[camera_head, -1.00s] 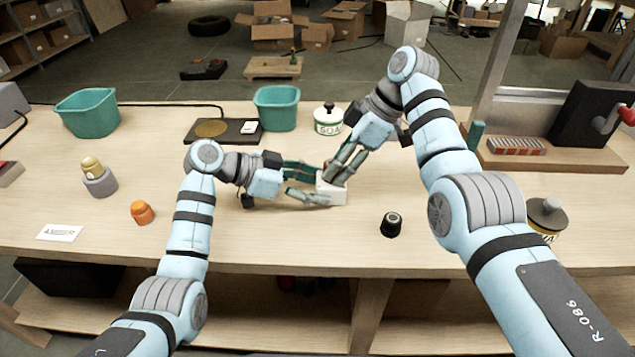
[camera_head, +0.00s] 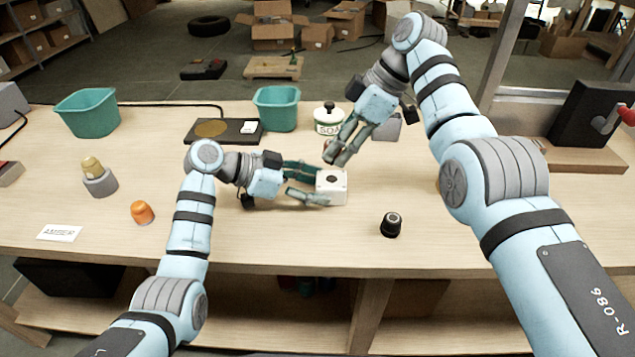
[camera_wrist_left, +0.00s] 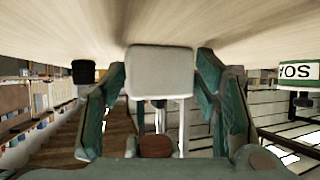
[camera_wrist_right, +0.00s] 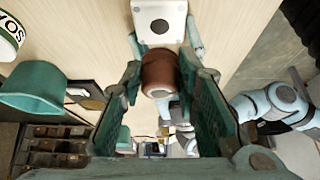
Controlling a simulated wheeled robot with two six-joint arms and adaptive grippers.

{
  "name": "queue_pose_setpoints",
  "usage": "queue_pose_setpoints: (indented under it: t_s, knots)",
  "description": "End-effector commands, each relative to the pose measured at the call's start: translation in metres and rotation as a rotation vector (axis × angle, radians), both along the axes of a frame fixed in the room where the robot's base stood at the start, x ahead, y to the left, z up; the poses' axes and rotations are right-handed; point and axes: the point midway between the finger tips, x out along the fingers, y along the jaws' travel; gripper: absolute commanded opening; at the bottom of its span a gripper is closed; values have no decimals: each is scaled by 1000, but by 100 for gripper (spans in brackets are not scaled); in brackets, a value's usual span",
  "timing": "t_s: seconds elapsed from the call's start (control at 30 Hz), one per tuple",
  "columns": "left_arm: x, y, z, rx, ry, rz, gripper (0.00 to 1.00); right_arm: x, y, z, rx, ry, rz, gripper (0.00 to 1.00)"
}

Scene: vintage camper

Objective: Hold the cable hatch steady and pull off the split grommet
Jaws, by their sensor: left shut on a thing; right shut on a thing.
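The cable hatch, a white box (camera_head: 332,188) with a dark round hole in its top face, sits on the workbench. My left gripper (camera_head: 320,184) is shut on its sides from the left. The hatch also shows between the fingers in the left wrist view (camera_wrist_left: 160,72). The split grommet, a red-brown ring-like piece (camera_wrist_right: 157,73), is between the fingers of my right gripper (camera_wrist_right: 163,78), which is shut on it. In the head view my right gripper (camera_head: 338,154) is above and behind the hatch, and its fingers mostly hide the grommet. The grommet is apart from the hatch.
A white-and-green jar (camera_head: 328,119) stands close behind the right gripper. A black knob-like piece (camera_head: 391,224) lies right of the hatch. The front bench is mostly clear.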

Motion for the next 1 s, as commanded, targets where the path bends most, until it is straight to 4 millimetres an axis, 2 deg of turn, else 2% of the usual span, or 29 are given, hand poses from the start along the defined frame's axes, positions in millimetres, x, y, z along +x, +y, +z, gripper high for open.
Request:
queue_pose_setpoints:
  t_s: [0.17, 0.4, 0.43, 0.57, 0.87, 1.0]
  knots:
    - [0, 0, 0, 0, 0, 0, 40, -1, 0, 18, 0, 1, 0, 0]
    - [0, 0, 0, 0, 0, 0, 40, -1, 0, 21, 0, 0, -1, 0]
    - [0, 0, 0, 0, 0, 0, 57, -1, 0, 21, 0, 0, -1, 0]
    - [0, 0, 0, 0, 0, 0, 78, -1, 0, 21, 0, 0, 0, 0]
    - [0, 0, 0, 0, 0, 0, 79, -1, 0, 21, 0, -1, 0, 0]
    - [-2, 12, 6, 2, -2, 2, 79, -1, 0, 21, 0, -1, 0, 0]
